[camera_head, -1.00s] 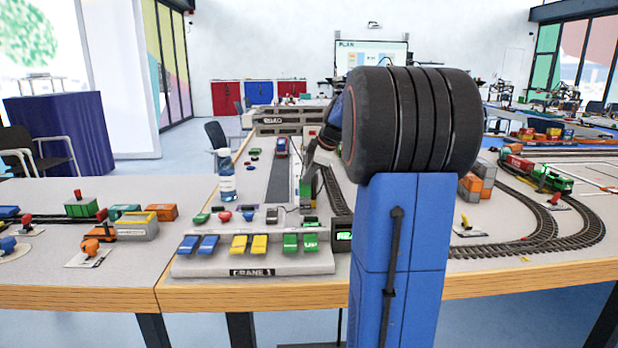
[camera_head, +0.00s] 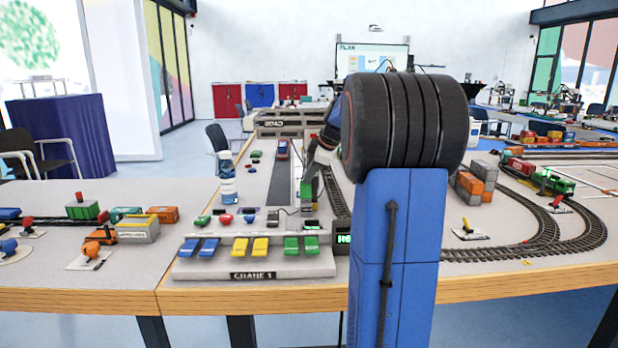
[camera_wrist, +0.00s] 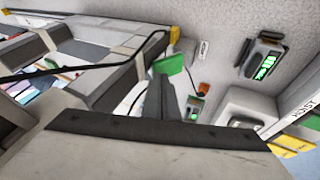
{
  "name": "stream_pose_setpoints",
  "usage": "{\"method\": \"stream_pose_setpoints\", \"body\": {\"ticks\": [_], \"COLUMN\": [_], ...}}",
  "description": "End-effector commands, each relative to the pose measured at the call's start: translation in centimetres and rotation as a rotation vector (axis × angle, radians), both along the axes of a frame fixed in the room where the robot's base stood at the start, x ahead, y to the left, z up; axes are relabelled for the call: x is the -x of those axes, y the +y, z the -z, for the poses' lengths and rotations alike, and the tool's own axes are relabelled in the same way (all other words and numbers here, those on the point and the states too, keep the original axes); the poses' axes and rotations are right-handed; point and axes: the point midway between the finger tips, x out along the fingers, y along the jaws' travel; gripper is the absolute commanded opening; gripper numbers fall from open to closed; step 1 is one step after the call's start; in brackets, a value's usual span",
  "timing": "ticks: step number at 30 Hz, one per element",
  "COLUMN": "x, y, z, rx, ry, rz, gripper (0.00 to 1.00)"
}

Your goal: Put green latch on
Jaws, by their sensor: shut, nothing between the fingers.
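The CRANE 1 panel (camera_head: 255,262) is at the front of the table, with blue, yellow and green paddles. The two green paddles (camera_head: 301,245) are at its right end. A small dark unit with a green light (camera_head: 311,225) is just behind them. No part is clearly marked as a green latch. My gripper (camera_head: 308,194) is shut and empty, pointing down behind the panel. In the wrist view its grey finger (camera_wrist: 163,98) has a green piece (camera_wrist: 170,64) at the tip; I cannot tell whether that is part of the finger. A dark unit with lit green marks (camera_wrist: 265,66) is to the right.
A small display (camera_head: 344,240) is at the panel's right edge. Curved track (camera_head: 545,235) with wagons is at right. In the wrist view a black cable (camera_wrist: 90,68) crosses beside the grey crane frame.

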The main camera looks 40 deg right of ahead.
Motion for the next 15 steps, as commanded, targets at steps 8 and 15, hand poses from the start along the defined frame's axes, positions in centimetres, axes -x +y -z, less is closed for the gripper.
{"method": "stream_pose_setpoints", "body": {"ticks": [8, 15], "x": [0.6, 1.2], "y": [0.4, 0.9], "z": [0.2, 0.4], "rx": [0.001, 0.0], "ry": [-0.001, -0.001], "rz": [0.0, 0.001], "gripper": [0.0, 0.0]}}
